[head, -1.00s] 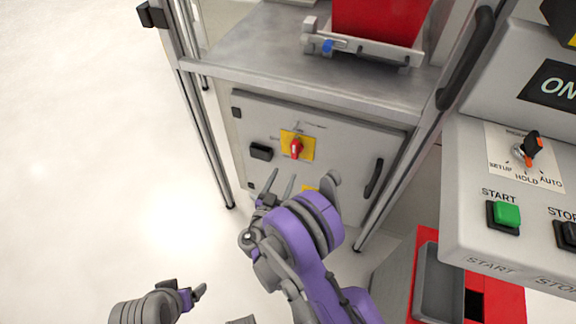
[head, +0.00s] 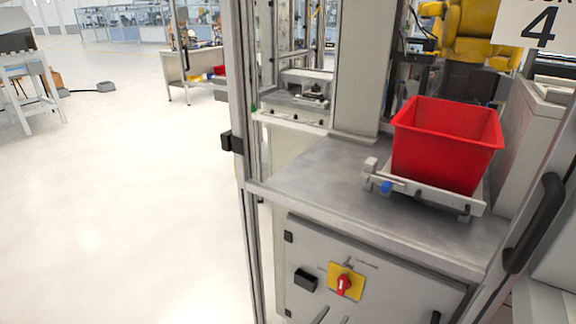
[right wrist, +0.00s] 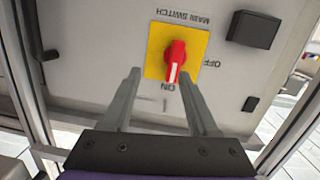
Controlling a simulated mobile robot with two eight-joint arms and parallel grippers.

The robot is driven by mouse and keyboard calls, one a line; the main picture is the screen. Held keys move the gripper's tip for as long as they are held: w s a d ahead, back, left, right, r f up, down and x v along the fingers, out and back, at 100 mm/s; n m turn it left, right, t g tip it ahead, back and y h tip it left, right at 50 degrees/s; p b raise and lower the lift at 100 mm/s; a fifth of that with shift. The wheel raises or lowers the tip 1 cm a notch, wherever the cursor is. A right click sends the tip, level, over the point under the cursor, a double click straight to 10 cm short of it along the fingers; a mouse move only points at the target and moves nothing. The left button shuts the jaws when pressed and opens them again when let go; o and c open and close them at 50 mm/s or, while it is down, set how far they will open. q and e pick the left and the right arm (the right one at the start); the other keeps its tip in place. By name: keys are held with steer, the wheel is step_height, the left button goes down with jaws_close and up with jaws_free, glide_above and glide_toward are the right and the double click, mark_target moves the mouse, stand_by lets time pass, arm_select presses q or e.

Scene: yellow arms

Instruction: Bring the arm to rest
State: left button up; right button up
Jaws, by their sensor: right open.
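My right gripper (right wrist: 158,80) is open and empty in the right wrist view. Its two fingers point at the grey cabinet door, on either side of the red main switch (right wrist: 174,60) on its yellow plate (right wrist: 155,40). The knob's white mark points toward the "ON" label. I cannot tell whether the fingers touch anything. In the head view only the fingertips of this gripper (head: 333,316) show at the bottom edge, below the red switch (head: 343,285). My left gripper is not in view.
A red bin (head: 445,145) stands on a holder on the metal shelf (head: 310,180). A frame post (head: 243,120) stands left of the cabinet, with a black handle (head: 535,222) at right. A yellow robot arm (head: 465,35) is behind. The floor (head: 120,200) at left is clear.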

steer(key=s+d+r+n+g+y, duration=0.4)
steer(key=s+d+g, duration=0.4)
steer(key=s, duration=0.4)
steer(key=s+a+r+n+y, duration=0.1)
steer(key=s+a+y, duration=0.15)
steer(key=s, duration=0.55)
steer(key=s+a+r+n+y, duration=0.1)
steer(key=s+r+n+y, duration=0.15)
steer(key=s, duration=0.55)
arm_select(q)
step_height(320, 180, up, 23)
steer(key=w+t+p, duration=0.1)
steer(key=p, duration=1.9)
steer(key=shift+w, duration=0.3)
arm_select(e)
step_height(320, 180, up, 22)
steer(key=w, duration=0.2)
steer(key=shift+m+y, duration=0.4)
steer(key=shift+m, duration=0.05)
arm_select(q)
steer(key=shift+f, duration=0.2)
